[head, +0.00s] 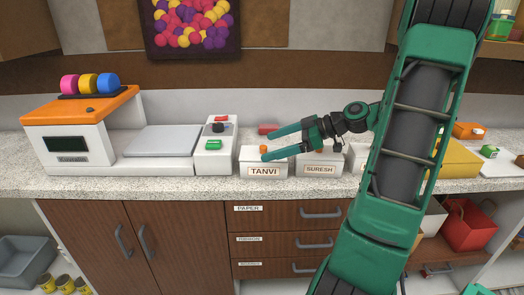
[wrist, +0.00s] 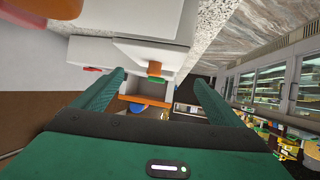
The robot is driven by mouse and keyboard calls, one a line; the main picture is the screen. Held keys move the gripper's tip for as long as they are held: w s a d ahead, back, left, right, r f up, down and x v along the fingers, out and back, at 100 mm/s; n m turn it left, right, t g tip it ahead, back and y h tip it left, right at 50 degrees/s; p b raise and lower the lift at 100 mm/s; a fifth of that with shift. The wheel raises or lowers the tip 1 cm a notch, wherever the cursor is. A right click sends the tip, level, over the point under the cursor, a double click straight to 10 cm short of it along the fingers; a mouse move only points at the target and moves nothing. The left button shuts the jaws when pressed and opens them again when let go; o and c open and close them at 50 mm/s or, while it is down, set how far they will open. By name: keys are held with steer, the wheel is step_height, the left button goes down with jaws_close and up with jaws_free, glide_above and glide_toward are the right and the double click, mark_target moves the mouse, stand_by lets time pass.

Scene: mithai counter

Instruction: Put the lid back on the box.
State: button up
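The white box labelled TANVI (head: 264,171) stands on the counter, right of the button unit. A small orange knob-like piece (head: 263,149) shows at its top, beside my lower fingertip. I cannot tell whether it belongs to a lid. A flat red piece (head: 268,129) lies behind the box, partly hidden by my upper finger. My gripper (head: 266,146) is open above the TANVI box, fingers pointing left. In the wrist view my gripper (wrist: 158,77) has its fingers wide apart, with a small orange-and-green piece (wrist: 155,70) between the tips. No grip on anything shows.
A white box labelled SURESH (head: 319,169) stands right of TANVI; my arm hides what is beyond. The button unit (head: 214,158) and an orange-topped scale (head: 80,108) stand left. Drawers (head: 285,240) are below. A yellow box (head: 458,160) is at right.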

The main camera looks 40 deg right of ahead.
steer(key=v, duration=0.8)
stand_by(0.4)
